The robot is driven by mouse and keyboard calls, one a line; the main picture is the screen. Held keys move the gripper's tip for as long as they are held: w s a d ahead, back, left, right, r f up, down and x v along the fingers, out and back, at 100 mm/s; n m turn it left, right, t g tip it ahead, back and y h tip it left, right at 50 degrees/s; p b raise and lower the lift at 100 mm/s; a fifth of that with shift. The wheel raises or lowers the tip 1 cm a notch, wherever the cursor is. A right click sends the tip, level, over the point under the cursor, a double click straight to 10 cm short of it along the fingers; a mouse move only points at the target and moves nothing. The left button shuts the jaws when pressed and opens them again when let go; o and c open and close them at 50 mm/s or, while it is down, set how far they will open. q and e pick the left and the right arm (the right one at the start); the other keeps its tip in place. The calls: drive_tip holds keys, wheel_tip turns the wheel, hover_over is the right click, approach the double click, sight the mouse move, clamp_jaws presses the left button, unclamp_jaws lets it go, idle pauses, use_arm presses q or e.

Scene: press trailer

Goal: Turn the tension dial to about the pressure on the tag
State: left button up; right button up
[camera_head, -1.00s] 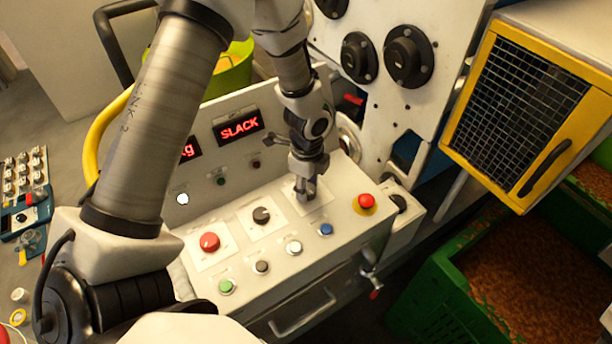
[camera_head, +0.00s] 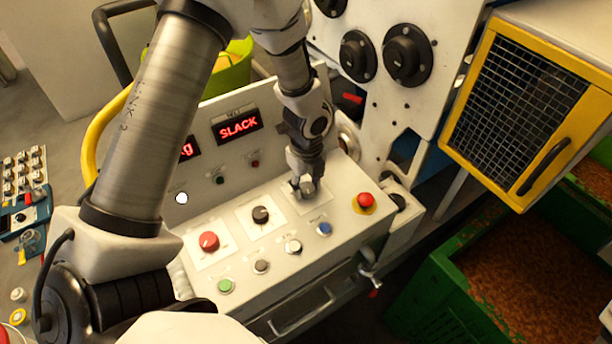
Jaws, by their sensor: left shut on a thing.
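My left gripper (camera_head: 304,188) points down at the right-hand dial position on the sloped control panel (camera_head: 240,262). It is shut on the dial there, which its fingers mostly hide; only the pale square plate (camera_head: 318,206) around it shows. A red knob (camera_head: 209,241) and a black knob (camera_head: 261,214) sit to the left on similar plates. A red display (camera_head: 237,125) reads SLACK. I cannot make out a pressure tag. My right gripper is not in view.
A red stop button (camera_head: 365,201) on a yellow base is close right of the gripper. Blue (camera_head: 324,229), white (camera_head: 293,247), grey and green buttons line the panel front. A yellow mesh guard (camera_head: 520,110) and green crate (camera_head: 440,300) stand to the right.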

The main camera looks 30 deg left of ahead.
sight(307, 188)
use_arm(q)
drive_tip(key=shift+s+f, duration=0.15)
drive_tip(key=o, duration=1.1)
drive_tip(key=shift+o, duration=0.2)
drive_tip(key=shift+d, duration=0.1)
wheel_tip(307, 188, up, 12)
